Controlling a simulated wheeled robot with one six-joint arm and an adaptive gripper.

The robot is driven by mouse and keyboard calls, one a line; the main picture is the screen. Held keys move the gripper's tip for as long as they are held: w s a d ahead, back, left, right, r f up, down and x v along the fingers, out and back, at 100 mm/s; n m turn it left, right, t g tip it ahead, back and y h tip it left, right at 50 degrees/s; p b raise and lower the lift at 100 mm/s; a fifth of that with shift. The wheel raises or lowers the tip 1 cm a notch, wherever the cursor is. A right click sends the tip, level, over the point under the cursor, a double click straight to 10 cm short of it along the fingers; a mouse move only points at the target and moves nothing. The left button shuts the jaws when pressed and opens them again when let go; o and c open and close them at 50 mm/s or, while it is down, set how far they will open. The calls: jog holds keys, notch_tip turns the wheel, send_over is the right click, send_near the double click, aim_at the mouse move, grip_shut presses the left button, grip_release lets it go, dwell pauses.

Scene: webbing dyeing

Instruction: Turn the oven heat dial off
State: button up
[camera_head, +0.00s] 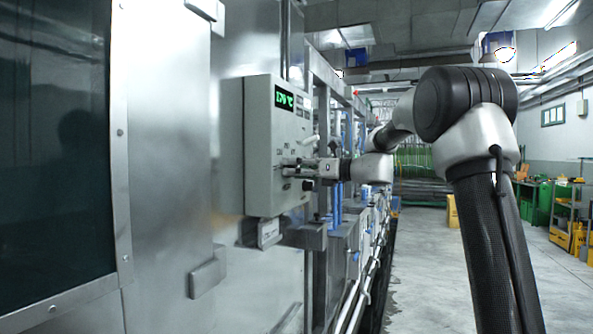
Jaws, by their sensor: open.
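A grey control box (258,150) is mounted on the metal oven wall, left of centre. Its lit green display (285,98) reads about 170 °C. My gripper (288,167) is at the box's right-hand face, with its open fingers pointing left at the panel, around or just in front of the dial area. The dial itself is mostly hidden by the fingers, so its setting and any contact cannot be told. A dark knob (307,185) shows just below the gripper. A light lever-like part (311,140) shows just above it.
Metal oven panels (165,160) with a dark window (50,140) fill the left. Pipes and frames run back along the machine beneath my arm. Green and yellow crates (560,238) and shelving stand at far right.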

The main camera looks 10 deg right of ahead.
jog(key=shift+c, duration=0.2)
jog(key=c, duration=1)
